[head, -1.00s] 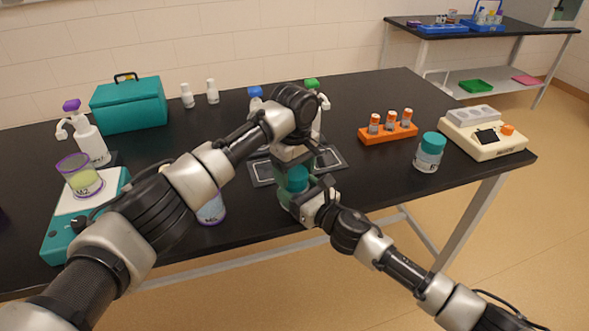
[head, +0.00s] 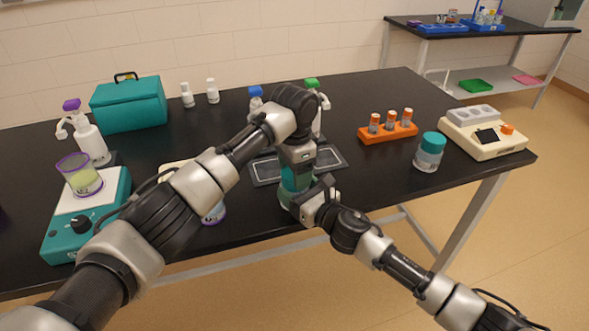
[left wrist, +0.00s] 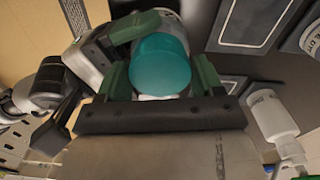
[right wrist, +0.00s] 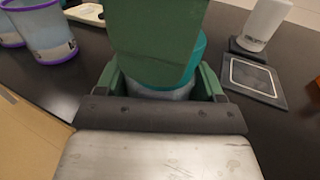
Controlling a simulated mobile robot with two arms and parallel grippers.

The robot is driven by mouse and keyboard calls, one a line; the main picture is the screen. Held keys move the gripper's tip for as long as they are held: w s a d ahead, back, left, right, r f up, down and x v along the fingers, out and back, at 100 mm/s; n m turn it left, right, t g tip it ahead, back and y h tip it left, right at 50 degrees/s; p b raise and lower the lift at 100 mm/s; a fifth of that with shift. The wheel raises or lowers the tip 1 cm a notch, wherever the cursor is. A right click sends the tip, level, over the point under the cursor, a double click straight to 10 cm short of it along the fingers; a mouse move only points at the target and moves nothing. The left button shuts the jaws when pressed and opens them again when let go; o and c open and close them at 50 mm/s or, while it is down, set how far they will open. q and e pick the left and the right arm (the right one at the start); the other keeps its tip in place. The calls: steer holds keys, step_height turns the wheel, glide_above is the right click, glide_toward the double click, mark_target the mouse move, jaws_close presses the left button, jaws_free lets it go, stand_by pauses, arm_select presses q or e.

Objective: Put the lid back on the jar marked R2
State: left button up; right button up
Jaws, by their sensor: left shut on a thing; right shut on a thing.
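A teal lid (left wrist: 160,65) lies between the green fingers of my left gripper (left wrist: 160,78), which is shut on it from above. A pale jar (right wrist: 165,92) is directly under the lid (right wrist: 198,55) and between the fingers of my right gripper (right wrist: 165,85), which is shut on it from the side. In the head view my left gripper (head: 296,180) points down over my right gripper (head: 300,203) near the table's front edge. The fingers hide most of the jar. Its mark does not show, and I cannot tell how fully the lid sits.
Another teal-lidded jar (head: 429,152) stands at right beside an orange tube rack (head: 388,134) and a cream device (head: 485,136). Purple-rimmed beaker (head: 80,176) stands on a teal stirrer (head: 60,232) at left. Dark pads (head: 328,157) with pump bottles lie behind the grippers.

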arm_select(q)
steer(key=m, duration=0.4)
steer(key=shift+m, duration=0.4)
steer(key=m, duration=0.5)
steer(key=shift+m, duration=0.3)
steer(key=o, duration=1.1)
step_height(320, 180, up, 12)
steer(key=shift+f, duration=0.1)
arm_select(e)
steer(key=o, duration=1.8)
